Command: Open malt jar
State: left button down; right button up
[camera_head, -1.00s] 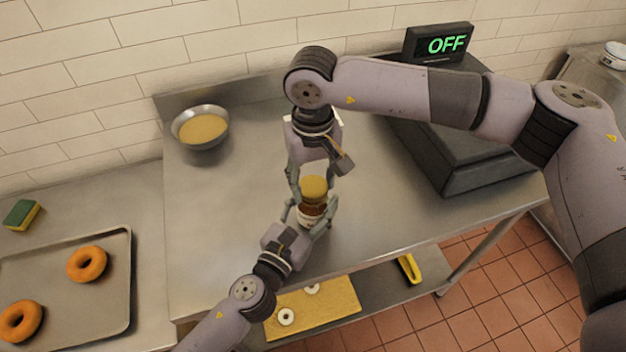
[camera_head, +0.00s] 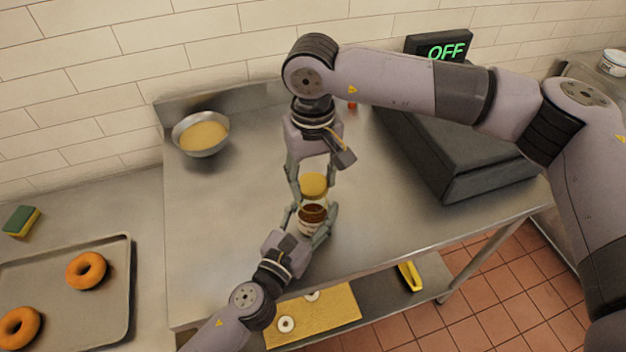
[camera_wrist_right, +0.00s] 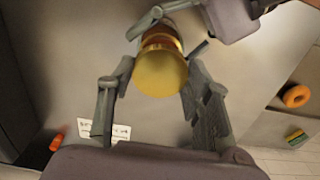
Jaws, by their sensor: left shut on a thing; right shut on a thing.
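The malt jar (camera_head: 312,214) stands upright over the steel table, clear with brown contents and a pale label. My left gripper (camera_head: 311,222) is shut around its body from the front. The yellow lid (camera_head: 313,185) is directly above the jar, and my right gripper (camera_head: 312,180) is shut on it from above. A clear glass band shows between lid and contents; I cannot tell whether the lid still touches the rim. In the right wrist view the round golden lid (camera_wrist_right: 160,72) sits between my right fingers, with the jar mostly hidden behind it.
A metal bowl of yellow contents (camera_head: 201,134) stands at the back left. A dark machine with an OFF display (camera_head: 440,46) is at the right. The table between bowl and jar is clear.

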pick_arm(q)
jog(key=shift+f, duration=0.1)
pick_arm(e)
jog(key=shift+r, duration=1.45)
pick_arm(q)
jog(key=c, duration=0.6)
grip_release()
jog(key=shift+o, duration=0.2)
